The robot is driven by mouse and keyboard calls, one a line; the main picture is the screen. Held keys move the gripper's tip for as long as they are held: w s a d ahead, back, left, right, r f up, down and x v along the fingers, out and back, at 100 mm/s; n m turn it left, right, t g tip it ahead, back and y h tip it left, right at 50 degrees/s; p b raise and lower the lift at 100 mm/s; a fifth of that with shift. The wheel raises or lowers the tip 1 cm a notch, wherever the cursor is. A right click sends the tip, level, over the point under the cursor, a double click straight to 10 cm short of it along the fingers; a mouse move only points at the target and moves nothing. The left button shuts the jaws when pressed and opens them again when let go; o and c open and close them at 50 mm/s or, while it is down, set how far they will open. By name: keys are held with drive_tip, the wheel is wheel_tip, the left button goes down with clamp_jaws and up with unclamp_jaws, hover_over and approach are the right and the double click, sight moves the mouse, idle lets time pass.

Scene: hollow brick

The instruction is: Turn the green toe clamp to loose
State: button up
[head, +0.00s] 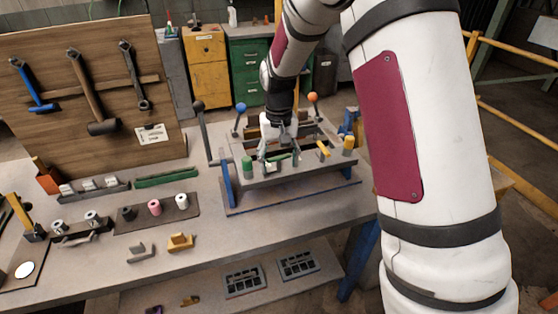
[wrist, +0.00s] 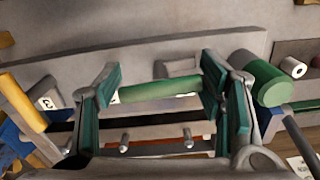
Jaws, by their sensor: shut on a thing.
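The green toe clamp (head: 278,157) is at the front of the grey fixture on the bench. In the wrist view its green bar (wrist: 160,89) lies roughly level across the picture, between my two fingers. My gripper (head: 279,147) reaches down over it from above. In the wrist view my gripper (wrist: 160,78) has one teal-padded finger at each end of the bar and is shut on it. The clamp's base is partly hidden by my fingers in the head view.
A green cylinder (head: 248,167) stands close left of my gripper; in the wrist view it (wrist: 268,83) is right beside a finger. A yellow bar (head: 322,149) and yellow cylinder (head: 348,143) are on the right. Levers with blue (head: 240,107) and orange (head: 313,97) knobs rise behind.

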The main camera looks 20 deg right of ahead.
sight(277, 157)
drive_tip(key=shift+s+a+f+m, duration=0.1)
drive_tip(key=shift+a+m, duration=0.2)
drive_tip(key=shift+m, duration=0.1)
drive_tip(key=o, duration=1)
drive_tip(key=shift+d, duration=0.1)
drive_tip(key=shift+r, duration=0.3)
wheel_tip(277, 157, up, 11)
drive_tip(key=shift+f, duration=0.1)
drive_tip(key=shift+r, duration=0.4)
